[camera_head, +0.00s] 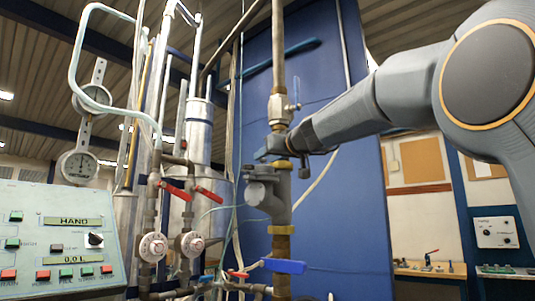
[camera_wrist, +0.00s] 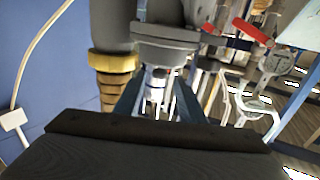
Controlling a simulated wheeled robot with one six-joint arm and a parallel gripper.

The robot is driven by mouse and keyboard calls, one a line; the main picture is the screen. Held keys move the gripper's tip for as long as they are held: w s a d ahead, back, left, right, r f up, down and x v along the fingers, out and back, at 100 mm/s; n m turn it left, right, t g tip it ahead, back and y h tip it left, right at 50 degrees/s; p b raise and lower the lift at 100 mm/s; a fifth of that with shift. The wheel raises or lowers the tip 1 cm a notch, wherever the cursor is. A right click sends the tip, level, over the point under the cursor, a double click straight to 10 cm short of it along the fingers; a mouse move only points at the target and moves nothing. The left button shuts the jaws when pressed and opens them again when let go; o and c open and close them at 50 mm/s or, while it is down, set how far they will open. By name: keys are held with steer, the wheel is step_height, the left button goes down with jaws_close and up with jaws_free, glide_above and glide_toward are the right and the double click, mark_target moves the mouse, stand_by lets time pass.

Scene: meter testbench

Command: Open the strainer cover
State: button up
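The grey strainer (camera_head: 275,200) is set in the vertical pipe in the head view, with a branch slanting to the upper left. Its flat grey cover (camera_head: 262,173) tops that branch and looks closed. In the wrist view the cover (camera_wrist: 166,38) is just beyond the fingertips. My gripper (camera_head: 268,152) is just above the cover in the head view. In the wrist view my gripper (camera_wrist: 161,82) has its two dark fingers apart, with background showing between them. I cannot tell whether a finger touches the cover.
Brass rings join the strainer to the pipe. A valve with an upright blue handle (camera_head: 296,93) is above, and a blue lever (camera_head: 284,266) is below. Red-handled valves (camera_head: 176,190) and pipes stand to the left, beside a control panel (camera_head: 62,240). A blue wall (camera_head: 350,220) is behind.

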steer(key=shift+w+a, duration=0.25)
steer(key=shift+w, duration=0.2)
jaws_close()
